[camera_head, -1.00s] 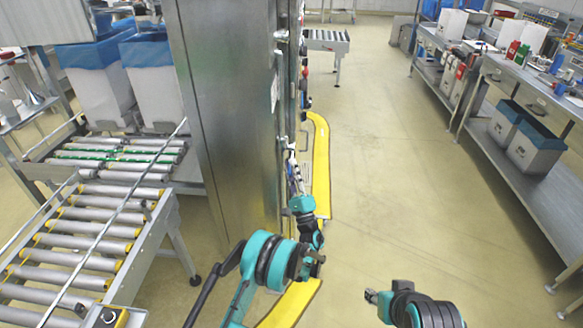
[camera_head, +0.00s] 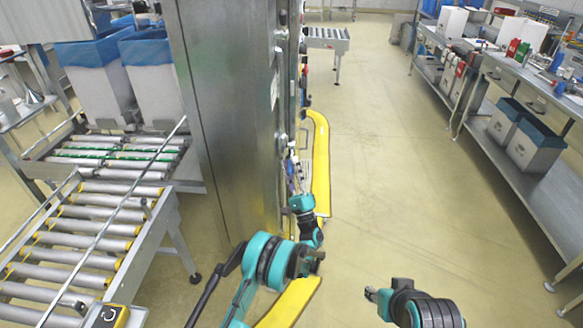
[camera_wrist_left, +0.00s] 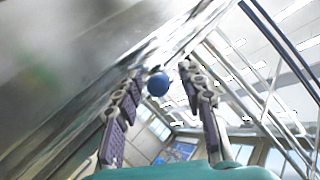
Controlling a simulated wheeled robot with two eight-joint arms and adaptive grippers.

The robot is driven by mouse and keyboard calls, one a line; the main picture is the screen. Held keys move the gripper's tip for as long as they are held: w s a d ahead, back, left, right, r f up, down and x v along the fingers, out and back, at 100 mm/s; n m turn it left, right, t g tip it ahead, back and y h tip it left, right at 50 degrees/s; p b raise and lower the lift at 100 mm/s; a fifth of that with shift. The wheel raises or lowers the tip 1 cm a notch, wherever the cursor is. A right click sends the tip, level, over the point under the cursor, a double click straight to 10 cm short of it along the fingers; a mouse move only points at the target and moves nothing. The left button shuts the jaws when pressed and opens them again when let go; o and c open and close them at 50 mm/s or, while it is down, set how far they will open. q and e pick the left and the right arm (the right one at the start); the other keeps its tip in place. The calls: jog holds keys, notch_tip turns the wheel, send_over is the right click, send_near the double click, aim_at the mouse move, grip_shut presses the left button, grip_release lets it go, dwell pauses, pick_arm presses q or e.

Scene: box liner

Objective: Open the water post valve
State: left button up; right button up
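In the left wrist view a blue round knob (camera_wrist_left: 158,84), which looks like the valve handle, shows between and beyond the fingertips of my left gripper (camera_wrist_left: 160,78). The two fingers are spread apart and nothing is held. How close the knob is cannot be told. In the head view my left gripper (camera_head: 293,174) reaches forward along the right side of the tall steel cabinet (camera_head: 225,120). It is small there and partly merges with the fittings on that side. The knob is not clear in the head view.
A roller conveyor (camera_head: 75,235) stands left, with blue-lined bins (camera_head: 95,85) behind. A long steel workbench (camera_head: 535,190) lines the right. The floor between is clear.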

pick_arm(q)
jog(key=v, duration=0.7)
jog(key=shift+f, duration=0.25)
jog(key=shift+s, duration=0.15)
